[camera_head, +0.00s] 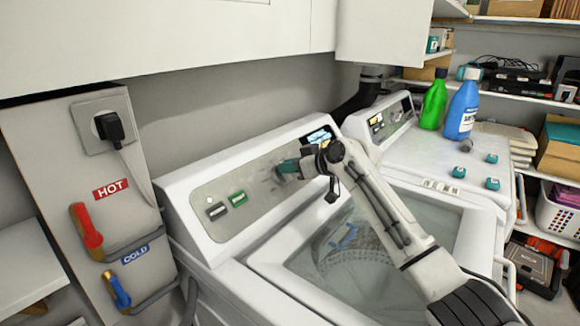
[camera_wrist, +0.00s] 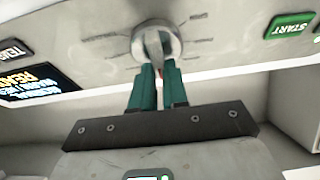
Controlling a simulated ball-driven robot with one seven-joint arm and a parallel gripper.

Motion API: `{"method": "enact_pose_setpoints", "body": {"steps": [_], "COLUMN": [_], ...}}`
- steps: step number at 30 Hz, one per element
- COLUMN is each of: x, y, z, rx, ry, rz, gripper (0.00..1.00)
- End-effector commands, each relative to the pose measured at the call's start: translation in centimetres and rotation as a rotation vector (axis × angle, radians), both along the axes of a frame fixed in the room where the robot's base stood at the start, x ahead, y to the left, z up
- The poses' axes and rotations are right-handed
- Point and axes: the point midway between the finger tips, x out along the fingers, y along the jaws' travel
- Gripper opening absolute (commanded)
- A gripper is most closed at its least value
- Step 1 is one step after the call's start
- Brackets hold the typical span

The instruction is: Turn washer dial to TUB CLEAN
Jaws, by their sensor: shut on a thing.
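The washer (camera_head: 215,238) stands in the middle of the head view with its control panel (camera_head: 225,190) facing me. In the wrist view the round metallic dial (camera_wrist: 157,44) sits at the top centre of the panel, with tick marks around it; the labels beside the ticks are too blurred to read. My gripper (camera_wrist: 158,80) has teal fingers, and their tips are shut on the dial's grip. In the head view my gripper (camera_head: 288,167) reaches the panel from the right and mostly hides the dial.
A green START button (camera_wrist: 291,25) is right of the dial in the wrist view, and a lit display (camera_wrist: 40,84) is left. A dryer (camera_head: 425,155) with a green bottle (camera_head: 433,100) and a blue bottle (camera_head: 462,108) stands at right. Hot and cold valves (camera_head: 88,232) are at left.

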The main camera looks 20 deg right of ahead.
Motion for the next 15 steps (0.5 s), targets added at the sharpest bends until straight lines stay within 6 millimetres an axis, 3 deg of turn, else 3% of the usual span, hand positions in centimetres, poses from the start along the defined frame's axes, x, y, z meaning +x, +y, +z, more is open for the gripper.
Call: {"method": "enact_pose_setpoints", "body": {"steps": [15], "x": [-0.01], "y": [0.04], "z": [0.23], "rx": [0.043], "ry": [0.031], "rz": [-0.045], "gripper": [0.00]}}
